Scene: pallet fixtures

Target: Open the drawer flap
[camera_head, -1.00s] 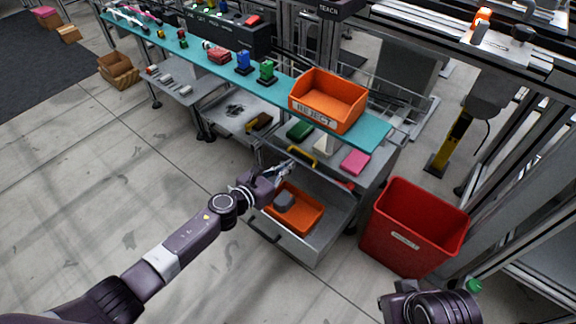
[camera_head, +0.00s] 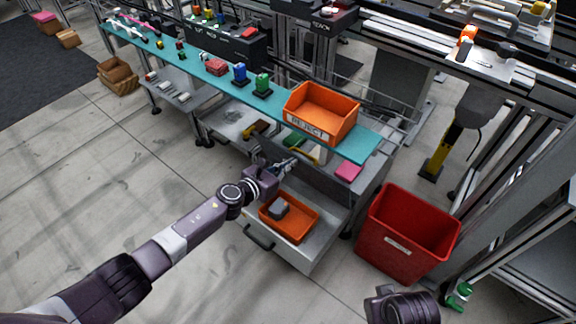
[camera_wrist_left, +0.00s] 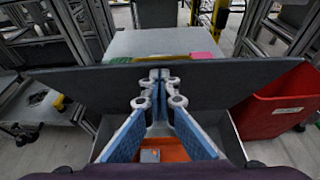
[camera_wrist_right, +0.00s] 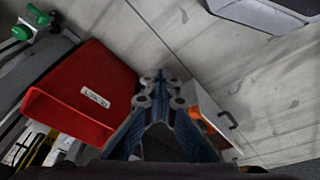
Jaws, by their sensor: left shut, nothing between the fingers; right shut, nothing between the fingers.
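The drawer (camera_head: 290,258) is pulled out below the teal bench, with a dark handle (camera_head: 258,238) on its front. An orange bin (camera_head: 312,222) holding a grey block (camera_head: 279,207) sits inside it. The flap is a dark grey panel (camera_wrist_left: 235,85) standing across the drawer's back in the left wrist view; it also shows in the head view (camera_head: 322,183). My left gripper (camera_head: 290,163) is shut and empty, its tips at the flap near the upper edge; contact is unclear. My right gripper (camera_wrist_right: 160,76) is shut and empty, away from the drawer.
A red bin (camera_head: 408,235) stands on the floor right of the drawer. An orange reject bin (camera_head: 322,112) sits on the teal bench (camera_head: 355,147) above. A pink block (camera_head: 348,171) and a yellow handle (camera_head: 305,152) lie behind the flap.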

